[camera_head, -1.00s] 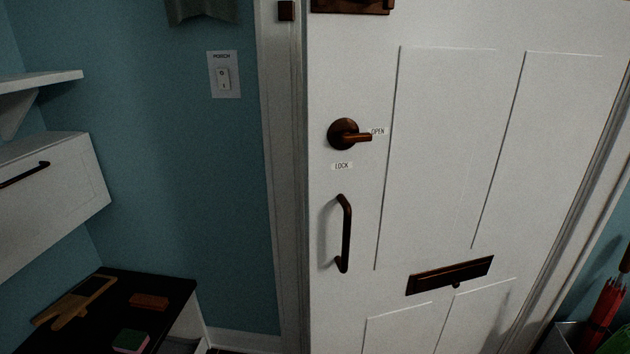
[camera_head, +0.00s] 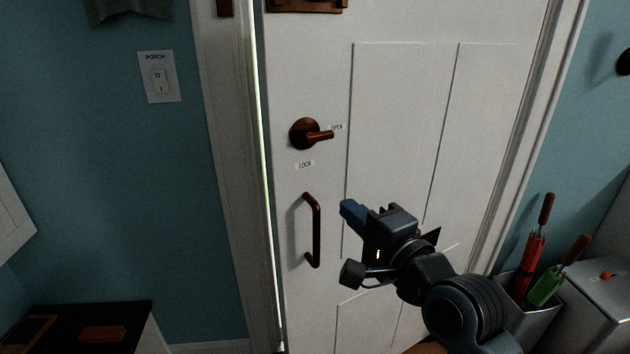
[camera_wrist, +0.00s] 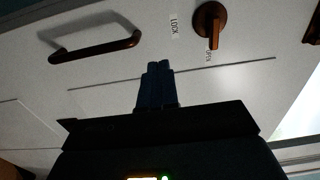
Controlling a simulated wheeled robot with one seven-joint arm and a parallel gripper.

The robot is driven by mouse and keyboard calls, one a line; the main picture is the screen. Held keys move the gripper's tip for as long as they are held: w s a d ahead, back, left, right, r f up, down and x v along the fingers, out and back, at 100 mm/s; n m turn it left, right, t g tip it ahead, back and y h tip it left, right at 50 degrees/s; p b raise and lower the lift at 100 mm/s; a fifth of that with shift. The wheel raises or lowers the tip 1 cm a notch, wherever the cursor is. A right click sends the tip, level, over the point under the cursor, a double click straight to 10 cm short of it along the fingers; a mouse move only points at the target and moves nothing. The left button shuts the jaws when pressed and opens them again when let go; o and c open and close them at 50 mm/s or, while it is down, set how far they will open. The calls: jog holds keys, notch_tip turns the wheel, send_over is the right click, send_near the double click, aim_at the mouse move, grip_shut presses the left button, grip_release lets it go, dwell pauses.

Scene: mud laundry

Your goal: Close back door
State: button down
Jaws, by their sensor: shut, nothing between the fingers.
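The white back door (camera_head: 400,110) fills the middle of the head view. A thin bright gap runs along its left edge, beside the frame, so it stands slightly ajar. A brown pull handle (camera_head: 317,230) and a brown lock lever (camera_head: 305,133), pointing at the OPEN label, sit near that edge. My gripper (camera_head: 346,209) is shut and empty, in front of the door just right of the pull handle. In the wrist view my blue fingers (camera_wrist: 159,68) are together, with the handle (camera_wrist: 95,48) and lever (camera_wrist: 210,25) beyond them. I cannot tell whether the fingertips touch the door.
A dark-topped bench (camera_head: 85,325) stands at the lower left. A bin with red (camera_head: 533,255) and green (camera_head: 555,285) umbrellas stands at the lower right, beside a grey box (camera_head: 605,300). A light switch (camera_head: 159,78) is on the blue wall left of the door.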

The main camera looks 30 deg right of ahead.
aim_at(312, 176)
jog(key=w, duration=0.3)
jog(key=w+p, duration=0.1)
jog(key=w, duration=0.7)
jog(key=shift+a+p, duration=0.25)
jog(key=shift+p, duration=0.1)
